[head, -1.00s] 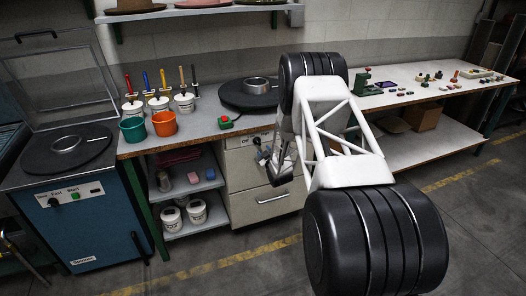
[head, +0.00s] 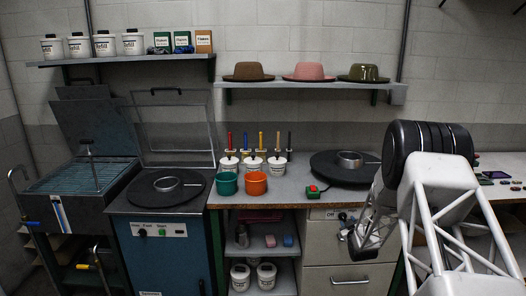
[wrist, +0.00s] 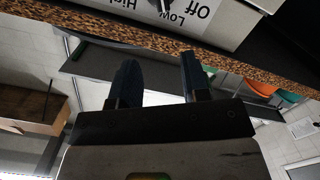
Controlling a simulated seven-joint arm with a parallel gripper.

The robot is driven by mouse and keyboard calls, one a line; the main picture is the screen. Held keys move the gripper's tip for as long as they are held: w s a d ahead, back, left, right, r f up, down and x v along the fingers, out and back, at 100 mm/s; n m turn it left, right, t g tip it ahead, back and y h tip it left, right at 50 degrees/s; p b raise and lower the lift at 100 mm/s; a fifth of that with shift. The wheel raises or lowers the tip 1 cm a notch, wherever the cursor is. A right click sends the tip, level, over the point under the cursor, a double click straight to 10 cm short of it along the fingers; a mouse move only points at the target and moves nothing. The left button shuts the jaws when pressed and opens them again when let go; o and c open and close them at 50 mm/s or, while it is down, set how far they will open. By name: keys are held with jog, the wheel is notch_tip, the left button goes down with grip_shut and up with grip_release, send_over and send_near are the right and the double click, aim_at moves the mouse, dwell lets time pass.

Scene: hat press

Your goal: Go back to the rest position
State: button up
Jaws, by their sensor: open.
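My gripper (wrist: 160,80) is open, with nothing between its two dark fingers in the wrist view. In the head view, my gripper (head: 352,232) hangs in front of the drawer cabinet (head: 346,279) under the bench, close to its small control panel (head: 325,214). My white lattice arm and black joint fill the right side there and hide part of the bench. The wrist view is upside down and shows the panel (wrist: 205,25) with Off, Low and High, and the speckled bench edge (wrist: 150,42).
The bench holds a black round press (head: 322,166), a green bucket (head: 227,184), an orange bucket (head: 256,184) and a red button on a green box (head: 312,190). A blue press machine (head: 158,255) stands left. Hats (head: 309,72) sit on a wall shelf (head: 290,85).

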jog(key=s+a+r+m+g+h, duration=0.1)
jog(key=s+a+r+g, duration=0.2)
jog(key=r, duration=0.5)
jog(key=s+a+r+m, duration=0.1)
jog(key=s+a+r, duration=0.1)
jog(key=s+r, duration=0.35)
jog(key=s+a+r+m+g, duration=0.1)
jog(key=s+a+r+g, duration=0.4)
jog(key=s+r, duration=0.75)
jog(key=s+a+r+m+g, duration=0.1)
jog(key=s+a+r+g, duration=0.1)
jog(key=s, duration=1.2)
jog(key=s+a+r+m+g, duration=0.1)
jog(key=s+a, duration=0.4)
jog(key=s, duration=1)
jog(key=s+a+r+g+y, duration=0.1)
jog(key=s+a+r+g, duration=0.1)
jog(key=s, duration=1.2)
jog(key=shift+s+a+r+m+g, duration=0.2)
jog(key=shift+a+r+m+g, duration=0.2)
jog(key=shift+a+g, duration=0.4)
jog(key=shift+a, duration=0.1)
